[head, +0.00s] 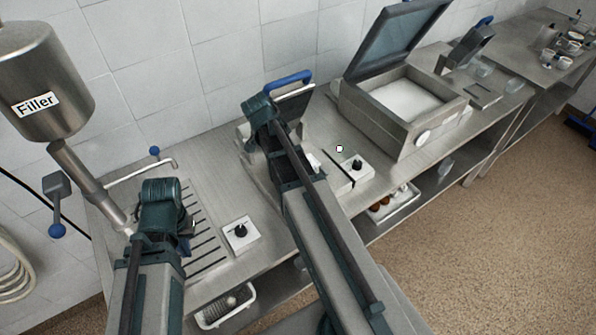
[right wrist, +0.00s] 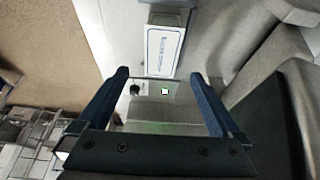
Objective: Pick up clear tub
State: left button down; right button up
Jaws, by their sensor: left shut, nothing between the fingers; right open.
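My right gripper (right wrist: 160,76) is open in the right wrist view, fingers spread. A pale, see-through shape shows between and below its fingers; I cannot tell whether it is a tub. In the head view my right arm reaches over the middle of the counter and hides its fingers. My left gripper (head: 188,226) is shut and empty above the slotted drain area, mostly hidden by its wrist.
A steel filler (head: 45,80) hangs at the left. An open-lidded machine (head: 405,105) stands right of my right arm. Control boxes with black knobs (head: 241,236) (head: 357,167) sit along the front edge. A white tray (head: 395,205) is on the lower shelf.

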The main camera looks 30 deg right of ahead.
jog(key=b+x, duration=0.6)
jog(key=x, duration=0.1)
jog(key=shift+f, duration=0.35)
pick_arm(q)
notch_tip(320, 180, down, 8)
jog(key=shift+r+b, duration=0.25)
jog(key=shift+b, duration=0.2)
pick_arm(e)
jog(key=shift+d+f, duration=0.2)
jog(key=shift+d, duration=0.05)
pick_arm(q)
notch_tip(320, 180, down, 5)
jog(key=b, duration=0.4)
jog(key=shift+r+b, duration=0.1)
jog(key=shift+b, duration=0.3)
pick_arm(e)
jog(key=x, duration=0.5)
jog(key=shift+w, duration=0.15)
jog(key=shift+f, duration=0.2)
jog(key=shift+c, duration=0.2)
jog(key=c, duration=1.5)
jog(key=shift+r, duration=0.15)
